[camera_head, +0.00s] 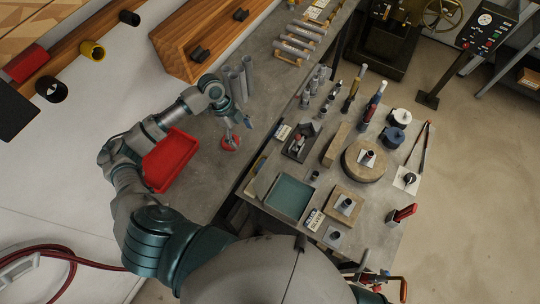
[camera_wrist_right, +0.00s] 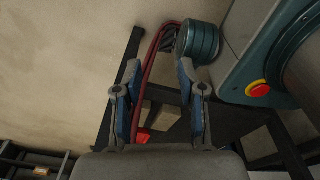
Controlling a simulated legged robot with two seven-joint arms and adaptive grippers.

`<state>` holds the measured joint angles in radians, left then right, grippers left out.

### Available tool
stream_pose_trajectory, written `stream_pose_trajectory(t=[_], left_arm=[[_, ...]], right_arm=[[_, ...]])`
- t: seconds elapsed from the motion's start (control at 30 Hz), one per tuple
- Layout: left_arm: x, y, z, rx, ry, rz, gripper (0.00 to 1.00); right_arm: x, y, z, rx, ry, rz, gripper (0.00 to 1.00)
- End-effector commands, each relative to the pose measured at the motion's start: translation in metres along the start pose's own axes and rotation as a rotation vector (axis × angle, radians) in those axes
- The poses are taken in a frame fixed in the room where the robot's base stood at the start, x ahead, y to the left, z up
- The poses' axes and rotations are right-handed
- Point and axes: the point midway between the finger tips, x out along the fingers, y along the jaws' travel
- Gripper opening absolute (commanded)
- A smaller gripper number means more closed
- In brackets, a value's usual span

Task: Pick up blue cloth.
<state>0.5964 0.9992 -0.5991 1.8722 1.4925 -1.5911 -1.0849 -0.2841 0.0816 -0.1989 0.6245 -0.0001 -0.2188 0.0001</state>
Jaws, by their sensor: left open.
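I cannot make out a blue cloth for certain in either view. A flat teal panel in a shallow tray (camera_head: 289,197) lies on the near part of the right bench; I cannot tell whether it is cloth. My left gripper (camera_head: 238,127) is open and points down over the left bench, just above a small red round item (camera_head: 230,143). I see nothing held in it. My right gripper (camera_wrist_right: 158,75) shows in the right wrist view with its fingers apart and nothing between the tips. It does not show in the head view.
A red bin (camera_head: 170,160) sits beside my left arm. Grey upright tubes (camera_head: 240,80) stand behind the left gripper. A red-buttoned machine (camera_wrist_right: 258,89) shows in the wrist view.

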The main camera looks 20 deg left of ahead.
Motion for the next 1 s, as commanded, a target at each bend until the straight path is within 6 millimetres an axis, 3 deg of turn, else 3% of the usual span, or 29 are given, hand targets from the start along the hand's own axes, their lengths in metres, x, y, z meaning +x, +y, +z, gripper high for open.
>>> stream_pose_trajectory(t=[0.17,0.47,0.6,0.8,1.0], left_arm=[[0.018,0.002,-0.001,0.001,0.002,0.005,0.85],[0.089,-0.001,0.0,-0.002,0.003,0.006,0.85],[0.112,-0.001,0.001,0.0,0.002,0.004,0.85],[0.127,0.0,0.001,-0.001,0.002,0.004,0.85],[0.157,0.001,-0.001,-0.001,0.002,0.004,0.85]], right_arm=[[-0.002,-0.002,0.001,0.001,-0.002,-0.002,0.4],[-0.012,-0.008,0.028,0.001,-0.041,-0.01,0.4],[-0.013,-0.007,0.023,0.001,-0.034,-0.009,0.4],[-0.015,-0.005,0.007,0.0,-0.011,-0.006,0.4],[-0.024,-0.004,0.006,0.0,-0.011,-0.006,0.4]])
